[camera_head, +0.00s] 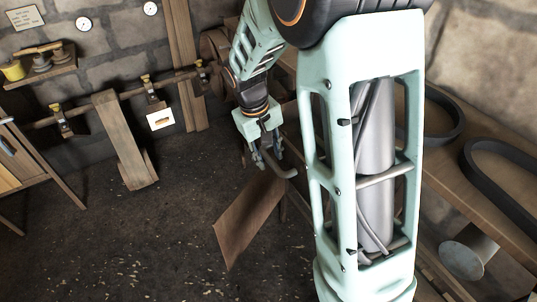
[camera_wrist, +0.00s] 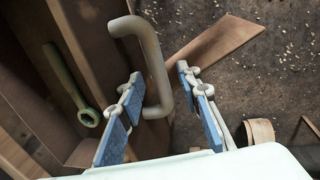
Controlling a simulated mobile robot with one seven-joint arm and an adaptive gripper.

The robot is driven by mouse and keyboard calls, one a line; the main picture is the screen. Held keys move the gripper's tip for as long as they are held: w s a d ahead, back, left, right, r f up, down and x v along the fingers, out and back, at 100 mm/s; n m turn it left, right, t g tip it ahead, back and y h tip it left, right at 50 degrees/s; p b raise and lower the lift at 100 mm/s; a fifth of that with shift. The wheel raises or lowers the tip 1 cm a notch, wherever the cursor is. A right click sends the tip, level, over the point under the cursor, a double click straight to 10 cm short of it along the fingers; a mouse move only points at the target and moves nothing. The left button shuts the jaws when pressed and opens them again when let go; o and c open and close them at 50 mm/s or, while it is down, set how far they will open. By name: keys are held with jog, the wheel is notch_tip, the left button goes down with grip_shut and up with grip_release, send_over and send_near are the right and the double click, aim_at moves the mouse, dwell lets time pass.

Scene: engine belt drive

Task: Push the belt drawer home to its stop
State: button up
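The belt drawer (camera_wrist: 88,28) shows at the left of the wrist view as a brown wooden box, open at the top. A wrench with a ring end (camera_wrist: 68,82) lies inside it. A bent grey bar handle (camera_wrist: 150,50) stands out from its front; the handle's end also shows in the head view (camera_head: 289,172). My gripper (camera_wrist: 160,76) is open, with its two blue-padded fingers on either side of the handle. I cannot tell whether either finger touches it. My gripper also shows in the head view (camera_head: 267,156), where my arm hides most of the drawer.
A brown board (camera_head: 248,222) slants below my gripper. A wall rail with brass fittings (camera_head: 150,90) runs along the back. The dark floor at left front is clear.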

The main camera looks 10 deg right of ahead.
jog(key=shift+c, duration=0.4)
grip_shut()
jog(key=w+d, duration=0.2)
jog(key=d, duration=0.4)
jog(key=w+d+p, duration=0.1)
jog(key=w+d, duration=0.1)
jog(key=d, duration=0.4)
jog(key=w+d, duration=0.2)
jog(key=d, duration=0.4)
jog(key=shift+d, duration=0.35)
jog(key=shift+w+d+r, duration=0.1)
jog(key=shift+d, duration=0.1)
jog(key=shift+o, duration=0.4)
grip_release()
